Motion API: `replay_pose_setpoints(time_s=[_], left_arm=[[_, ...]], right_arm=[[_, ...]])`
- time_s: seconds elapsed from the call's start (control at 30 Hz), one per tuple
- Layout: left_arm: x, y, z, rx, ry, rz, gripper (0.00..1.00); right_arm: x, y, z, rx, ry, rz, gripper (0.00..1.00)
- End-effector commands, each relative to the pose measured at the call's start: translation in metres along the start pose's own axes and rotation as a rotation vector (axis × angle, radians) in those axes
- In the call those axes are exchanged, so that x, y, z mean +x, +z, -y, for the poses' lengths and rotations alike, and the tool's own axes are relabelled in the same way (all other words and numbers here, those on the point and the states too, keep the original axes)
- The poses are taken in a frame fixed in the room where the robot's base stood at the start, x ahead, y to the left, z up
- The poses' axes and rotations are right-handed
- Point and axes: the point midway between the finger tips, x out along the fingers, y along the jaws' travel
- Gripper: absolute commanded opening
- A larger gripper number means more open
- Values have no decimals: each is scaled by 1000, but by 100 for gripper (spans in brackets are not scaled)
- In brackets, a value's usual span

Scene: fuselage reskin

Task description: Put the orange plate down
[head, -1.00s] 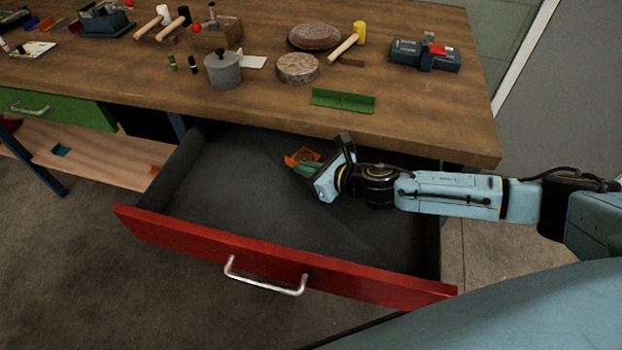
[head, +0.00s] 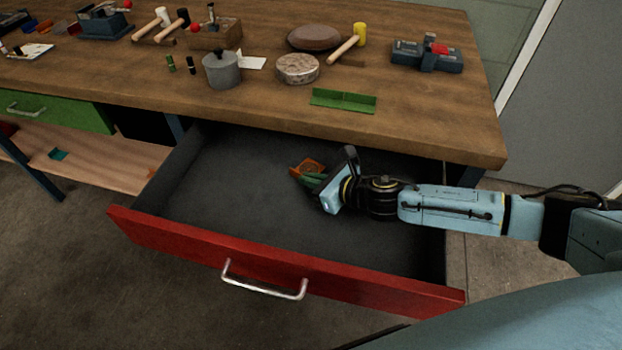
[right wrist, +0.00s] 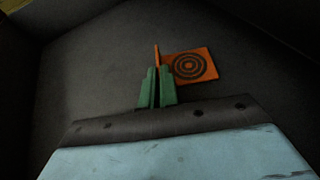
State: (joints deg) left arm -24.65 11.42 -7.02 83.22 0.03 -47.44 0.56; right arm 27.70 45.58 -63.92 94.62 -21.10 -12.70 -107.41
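My right gripper (head: 308,180) reaches into the drawer from the right. Its green fingers (right wrist: 156,78) are close together on the upright edge, so it is shut on the plate. I cannot tell whether the plate touches the drawer floor. My left gripper is not in view.
The red-fronted drawer (head: 180,237) is pulled out under the wooden workbench (head: 420,115); its dark floor looks otherwise empty. A green bracket (head: 343,101), a round tin (head: 298,69), a grey pot (head: 221,70) and a yellow-headed mallet (head: 348,46) lie on the bench above.

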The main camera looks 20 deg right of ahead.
Motion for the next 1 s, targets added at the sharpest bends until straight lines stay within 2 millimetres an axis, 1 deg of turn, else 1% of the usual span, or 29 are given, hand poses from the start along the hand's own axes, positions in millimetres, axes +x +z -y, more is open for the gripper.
replay_pose_setpoints(time_s=[0.1, 0.13, 0.27, 0.57, 0.67, 0.77, 1.0], left_arm=[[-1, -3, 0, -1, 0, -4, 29], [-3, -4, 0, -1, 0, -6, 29], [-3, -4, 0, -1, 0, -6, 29], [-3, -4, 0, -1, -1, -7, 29], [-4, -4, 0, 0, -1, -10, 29], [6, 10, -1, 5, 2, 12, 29], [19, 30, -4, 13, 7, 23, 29]], right_arm=[[1, -3, 0, -1, 0, 0, 0], [1, -2, 0, -1, 0, 0, 7], [1, -2, 0, 0, 0, 0, 24], [1, -1, 0, 0, 0, 0, 25], [-2, 0, 0, 1, 0, -1, 25], [-19, 0, 0, 1, -1, -4, 25], [-73, -1, 0, 0, 0, -4, 25]])
